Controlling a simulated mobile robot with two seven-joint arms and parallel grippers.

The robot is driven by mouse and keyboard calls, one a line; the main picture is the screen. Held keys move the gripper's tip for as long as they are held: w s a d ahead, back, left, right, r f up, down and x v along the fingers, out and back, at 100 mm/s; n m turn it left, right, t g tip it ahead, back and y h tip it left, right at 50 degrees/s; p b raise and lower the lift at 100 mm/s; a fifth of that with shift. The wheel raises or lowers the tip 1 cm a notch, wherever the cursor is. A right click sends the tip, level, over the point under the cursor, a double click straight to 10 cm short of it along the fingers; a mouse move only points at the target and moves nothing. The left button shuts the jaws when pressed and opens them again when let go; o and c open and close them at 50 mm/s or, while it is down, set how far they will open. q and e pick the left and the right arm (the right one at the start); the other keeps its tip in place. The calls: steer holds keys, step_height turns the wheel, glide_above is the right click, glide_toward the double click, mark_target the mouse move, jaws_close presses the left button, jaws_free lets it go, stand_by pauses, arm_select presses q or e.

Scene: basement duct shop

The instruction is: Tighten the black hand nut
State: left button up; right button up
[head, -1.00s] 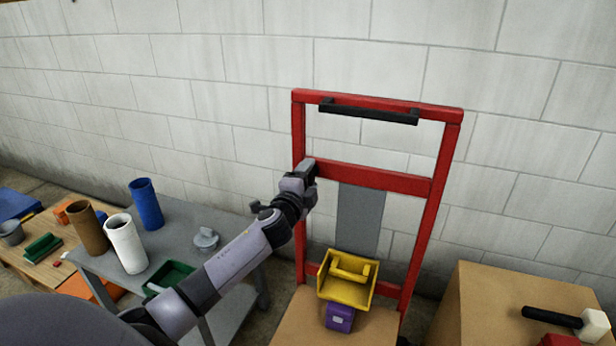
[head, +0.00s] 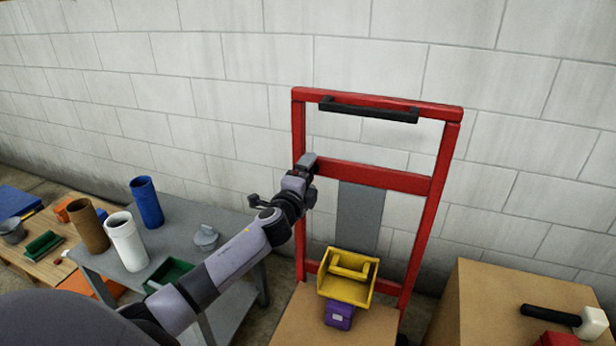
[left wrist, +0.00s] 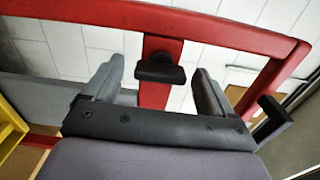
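The black hand nut (left wrist: 160,68) shows in the left wrist view, in front of the place where the red frame's cross bar (left wrist: 154,94) meets its upright (left wrist: 230,30). My left gripper (left wrist: 158,78) is open, with one grey finger on each side of the nut and a visible gap to each. Whether the fingertips reach the nut's depth is hard to tell. In the head view my left gripper (head: 308,164) is at the left end of the red cart's (head: 400,180) middle bar and hides the nut. My right gripper is not in view.
A black handle (head: 368,110) crosses the cart's top. A yellow bin (head: 346,288) and a purple box (head: 339,314) sit low on the cart. A grey table (head: 185,225) with tubes stands left. A cardboard box (head: 490,305) with a mallet (head: 570,320) stands right.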

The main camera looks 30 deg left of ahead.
arm_select(q)
steer(key=v, duration=0.7)
stand_by(0.5)
stand_by(0.4)
